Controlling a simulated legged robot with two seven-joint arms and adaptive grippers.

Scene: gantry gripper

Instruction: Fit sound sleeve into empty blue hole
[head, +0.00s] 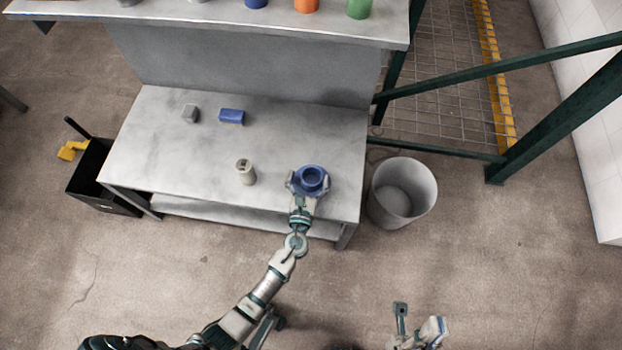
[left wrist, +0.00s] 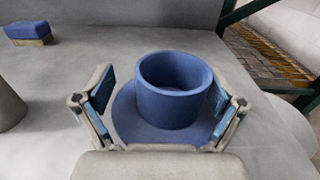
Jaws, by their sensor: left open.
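A blue round holder with a raised hollow ring (head: 312,178) stands near the right front of the grey table. It also shows in the left wrist view (left wrist: 170,105), upright on a wide round base, and its hole looks empty. My left gripper (head: 308,184) is open, with one finger on each side of the ring; in the left wrist view (left wrist: 158,95) the left pad is apart from it, and contact on the right is unclear. A pale grey-beige cylinder (head: 246,173) with a dark mark on top stands left of the holder. My right gripper (head: 418,328) is open and empty, low in the view.
A blue-topped block (head: 231,116) and a small grey block (head: 190,113) lie at the back of the table (head: 150,150). Several coloured cylinders stand on the raised shelf (head: 200,30). A grey bin (head: 402,191) is right of the table and a black bin (head: 92,178) left.

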